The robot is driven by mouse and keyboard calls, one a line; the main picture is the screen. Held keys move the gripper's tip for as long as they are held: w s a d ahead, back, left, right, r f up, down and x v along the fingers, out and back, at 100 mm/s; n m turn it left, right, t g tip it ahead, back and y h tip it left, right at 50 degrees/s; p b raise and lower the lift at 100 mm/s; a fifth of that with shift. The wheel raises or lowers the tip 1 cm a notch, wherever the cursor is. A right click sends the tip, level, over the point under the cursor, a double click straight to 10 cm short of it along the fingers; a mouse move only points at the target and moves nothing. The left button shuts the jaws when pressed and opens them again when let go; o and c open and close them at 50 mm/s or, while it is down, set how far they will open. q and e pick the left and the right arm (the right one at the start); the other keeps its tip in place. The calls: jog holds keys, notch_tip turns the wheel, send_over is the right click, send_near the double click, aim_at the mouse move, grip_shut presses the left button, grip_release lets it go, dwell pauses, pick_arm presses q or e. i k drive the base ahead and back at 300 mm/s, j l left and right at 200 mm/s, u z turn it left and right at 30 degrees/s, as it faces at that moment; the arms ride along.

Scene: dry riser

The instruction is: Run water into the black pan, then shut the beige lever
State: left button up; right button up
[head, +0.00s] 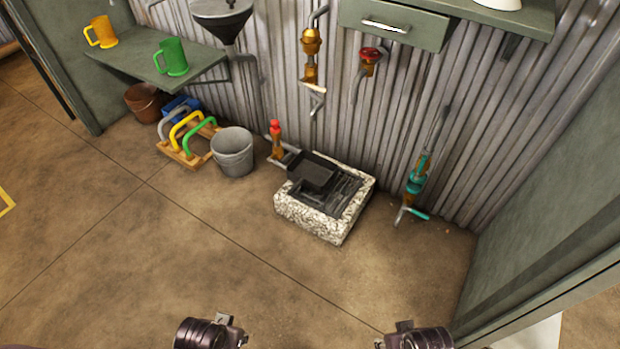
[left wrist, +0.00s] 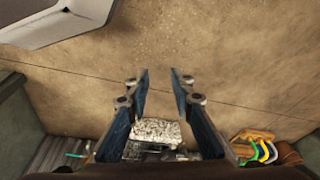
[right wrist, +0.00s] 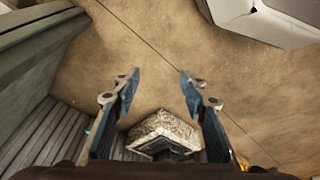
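The black pan (head: 312,173) sits on the dark grate on top of a pale stone block (head: 308,219) by the wall. The beige lever (head: 315,88) sticks out sideways low on a brass valve (head: 311,70) with a copper-coloured top, on the wall above the pan. A pipe end points down just below the lever. I see no water running, and the inside of the pan is too dark to read. My left gripper (left wrist: 160,78) is open and empty. My right gripper (right wrist: 160,75) is open and empty. Both are far in front of the block, at the head view's bottom edge.
Other valves are near: a red wheel (head: 370,54), a red-topped one (head: 275,138) and a teal one (head: 416,178). A grey bucket (head: 233,152) and a wooden rack (head: 185,152) stand left of the block. A drawer (head: 392,27) juts out above. The floor in front is clear.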

aim_at(317, 88)
jog(key=i+j, duration=0.1)
jog(key=i, duration=1.25)
